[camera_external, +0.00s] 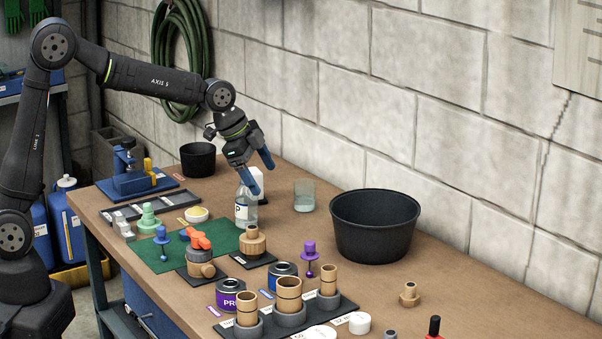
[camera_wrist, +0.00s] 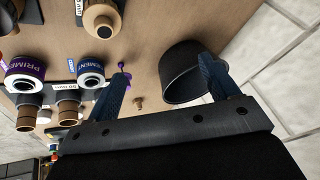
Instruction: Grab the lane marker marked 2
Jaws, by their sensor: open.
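I cannot read a 2 on anything, so I cannot tell which thing is the lane marker marked 2. The purple piece (camera_wrist: 121,67) and the tan piece (camera_wrist: 139,102) also show in the wrist view, between or near the fingers. My gripper (camera_external: 264,180) is open and empty, above the bench near a clear bottle (camera_external: 246,212). Its two blue fingers (camera_wrist: 163,66) are spread apart in the wrist view.
A large black tub (camera_external: 375,228) stands near the block wall, with a glass (camera_external: 304,197) to its left. Wooden cylinders (camera_external: 289,292) stand on a dark rack at the front. Two paint-like cans (camera_external: 230,295) are beside them. Bare bench (camera_external: 480,285) lies at the right.

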